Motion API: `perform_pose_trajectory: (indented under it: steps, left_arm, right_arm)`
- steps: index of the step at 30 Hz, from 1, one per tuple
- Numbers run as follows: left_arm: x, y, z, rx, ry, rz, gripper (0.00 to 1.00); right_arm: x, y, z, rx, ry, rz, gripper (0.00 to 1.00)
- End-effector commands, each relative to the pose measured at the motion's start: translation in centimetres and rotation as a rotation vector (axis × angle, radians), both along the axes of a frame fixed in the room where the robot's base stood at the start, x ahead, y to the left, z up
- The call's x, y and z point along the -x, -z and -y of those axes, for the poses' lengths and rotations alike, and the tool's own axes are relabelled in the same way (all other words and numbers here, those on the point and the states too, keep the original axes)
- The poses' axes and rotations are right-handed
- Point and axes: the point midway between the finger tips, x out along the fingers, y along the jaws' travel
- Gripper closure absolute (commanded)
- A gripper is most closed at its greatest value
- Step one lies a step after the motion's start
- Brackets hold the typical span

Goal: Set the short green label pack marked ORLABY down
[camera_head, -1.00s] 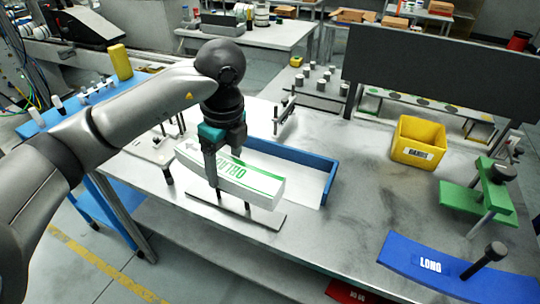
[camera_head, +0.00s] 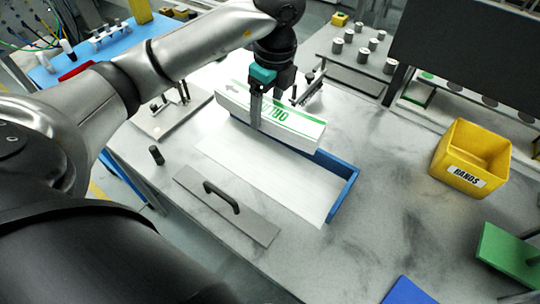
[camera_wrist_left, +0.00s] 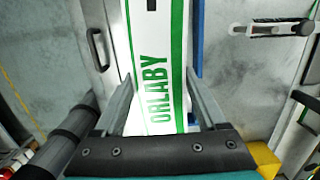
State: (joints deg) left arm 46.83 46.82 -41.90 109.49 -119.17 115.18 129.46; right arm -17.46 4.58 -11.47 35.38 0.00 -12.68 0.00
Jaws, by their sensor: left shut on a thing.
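The ORLABY label pack (camera_head: 290,117) is a long white block with green stripes and green lettering. My left gripper (camera_head: 262,110) is shut on it around its middle, from above. The pack lies across the back end of a white-floored tray with a blue wall (camera_head: 345,196). I cannot tell whether its underside touches anything. In the left wrist view the pack (camera_wrist_left: 158,70) runs away between the two fingers of the left gripper (camera_wrist_left: 160,85), with ORLABY readable. My right gripper is not in view.
A grey plate with a black handle (camera_head: 222,198) lies in front of the tray. A yellow bin marked HANDS (camera_head: 462,170) stands to the right, with a green fixture (camera_head: 508,250) nearer. The tabletop between the tray and the bin is clear.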

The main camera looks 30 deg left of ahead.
Motion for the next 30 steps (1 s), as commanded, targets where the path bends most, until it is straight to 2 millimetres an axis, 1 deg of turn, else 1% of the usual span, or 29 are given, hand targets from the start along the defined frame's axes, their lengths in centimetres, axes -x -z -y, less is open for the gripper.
perform_pose_trajectory:
  steps: [1,3,5,9,12,15,20,24,27,30]
  left_arm:
    - [0.1,1.9,0.1,0.004,0.0,-0.005,1.0]
    - [0.2,3.7,0.1,0.004,-0.001,-0.006,1.0]
    - [0.1,5.0,0.0,0.0,-0.002,-0.007,1.0]
    - [0.1,8.7,0.0,0.001,-0.001,-0.005,1.0]
    - [0.1,10.8,0.0,0.001,-0.001,-0.004,1.0]
    - [0.0,12.2,0.0,0.0,0.0,0.0,1.0]
    - [0.0,13.3,0.0,0.0,0.0,0.0,1.0]
    - [0.0,15.5,0.0,0.001,0.0,-0.002,1.0]
    - [0.0,16.8,0.0,0.0,0.0,-0.001,1.0]
    - [0.0,17.2,0.0,0.0,0.0,0.001,1.0]
  right_arm:
    - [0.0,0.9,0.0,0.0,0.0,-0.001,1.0]
    - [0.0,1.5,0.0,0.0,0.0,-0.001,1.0]
    - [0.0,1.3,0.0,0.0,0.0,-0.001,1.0]
    - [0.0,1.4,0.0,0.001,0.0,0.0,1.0]
    - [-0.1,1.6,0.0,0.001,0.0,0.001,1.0]
    - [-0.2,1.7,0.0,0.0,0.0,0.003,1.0]
    - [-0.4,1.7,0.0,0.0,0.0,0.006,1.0]
    - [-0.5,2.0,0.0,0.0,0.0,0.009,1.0]
    - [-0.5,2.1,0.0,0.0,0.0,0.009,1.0]
    - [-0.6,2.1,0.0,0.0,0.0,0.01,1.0]
